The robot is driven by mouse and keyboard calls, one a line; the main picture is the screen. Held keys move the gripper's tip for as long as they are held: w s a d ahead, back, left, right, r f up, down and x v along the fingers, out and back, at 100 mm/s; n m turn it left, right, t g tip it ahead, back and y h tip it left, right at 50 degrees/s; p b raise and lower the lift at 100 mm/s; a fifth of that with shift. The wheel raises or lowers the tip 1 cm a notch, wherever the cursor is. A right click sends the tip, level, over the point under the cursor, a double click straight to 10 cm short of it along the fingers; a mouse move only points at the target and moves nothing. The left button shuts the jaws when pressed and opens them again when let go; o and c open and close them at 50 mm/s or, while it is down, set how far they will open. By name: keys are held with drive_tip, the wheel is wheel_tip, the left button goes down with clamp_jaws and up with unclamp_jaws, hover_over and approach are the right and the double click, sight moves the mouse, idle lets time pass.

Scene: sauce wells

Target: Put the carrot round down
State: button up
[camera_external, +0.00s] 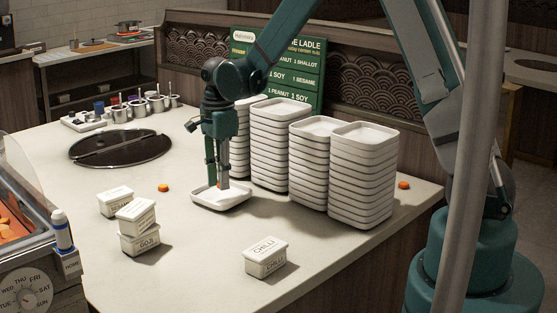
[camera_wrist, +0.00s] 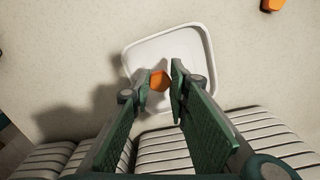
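An orange carrot round (camera_wrist: 159,81) sits between my fingertips in the wrist view; only a sliver of it shows in the external view (camera_external: 219,184). My gripper (camera_external: 217,183) points down with its fingers around the carrot round and appears shut on it; the fingertips also show in the wrist view (camera_wrist: 161,84). The fingertips are low inside a white square dish (camera_external: 236,197), whose rim and floor surround them in the wrist view (camera_wrist: 199,38). Whether the round touches the dish floor is hard to tell.
Tall stacks of white dishes (camera_external: 361,175) stand close behind and right. Other carrot rounds lie on the counter, at left (camera_external: 163,188) and far right (camera_external: 403,185). Labelled tubs stand in front, one marked chilli (camera_external: 265,262). A menu board (camera_external: 300,65) stands behind.

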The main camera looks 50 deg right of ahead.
sight(222, 202)
drive_tip(key=shift+f, duration=0.2)
drive_tip(key=shift+f, duration=1.9)
drive_tip(key=shift+f+b, duration=0.15)
drive_tip(key=shift+b, duration=0.25)
drive_tip(key=o, duration=0.3)
drive_tip(key=shift+r, duration=0.2)
drive_tip(key=shift+r+p, duration=0.8)
drive_tip(key=shift+r, duration=5.2)
drive_tip(key=shift+r, duration=0.1)
